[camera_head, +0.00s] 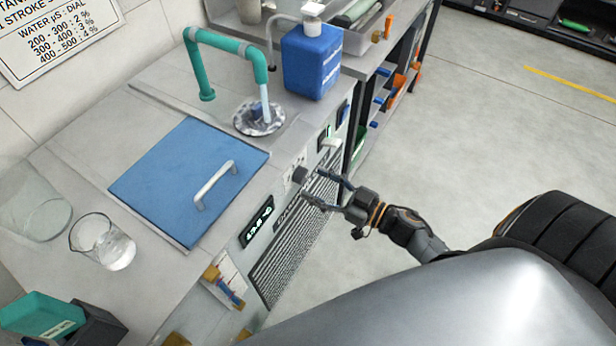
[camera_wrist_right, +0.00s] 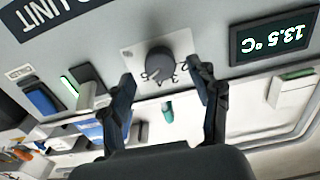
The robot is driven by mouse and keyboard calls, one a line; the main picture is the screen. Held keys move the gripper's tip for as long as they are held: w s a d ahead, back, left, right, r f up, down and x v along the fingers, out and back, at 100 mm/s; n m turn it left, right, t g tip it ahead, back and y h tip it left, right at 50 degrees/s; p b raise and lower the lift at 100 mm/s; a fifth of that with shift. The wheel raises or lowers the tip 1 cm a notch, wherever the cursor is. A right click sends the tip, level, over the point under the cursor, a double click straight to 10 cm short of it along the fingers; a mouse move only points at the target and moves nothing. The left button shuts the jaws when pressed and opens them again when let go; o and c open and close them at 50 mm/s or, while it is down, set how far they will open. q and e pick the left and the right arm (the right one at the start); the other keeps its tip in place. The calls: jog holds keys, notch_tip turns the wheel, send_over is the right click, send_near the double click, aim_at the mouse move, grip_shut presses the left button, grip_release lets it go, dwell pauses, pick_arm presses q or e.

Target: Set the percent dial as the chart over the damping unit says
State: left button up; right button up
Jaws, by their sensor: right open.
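The percent dial is a dark grey round knob (camera_wrist_right: 160,64) on a pale scale plate (camera_wrist_right: 186,45) with printed numbers; 2, 3 and 5 are partly readable. The knob also shows on the unit's front in the head view (camera_head: 300,174). My right gripper (camera_head: 321,191) is open in front of it. In the right wrist view its two fingers (camera_wrist_right: 166,92) stand either side of the knob, apart from it. The chart (camera_head: 60,35) on the wall reads 200-300: 2 %, 300-400: 3 %, 400-500: 4 %. My left gripper is not in view.
A display (camera_wrist_right: 274,37) beside the dial reads 13.5 °C. A lit green switch (camera_wrist_right: 70,85) is on the panel's other side. A blue lid (camera_head: 165,175) with a handle, a glass beaker (camera_head: 102,243) and a blue canister (camera_head: 311,62) are on top.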

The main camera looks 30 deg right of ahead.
aim_at(305, 179)
jog(key=shift+x, duration=1.6)
jog(key=c, duration=1.2)
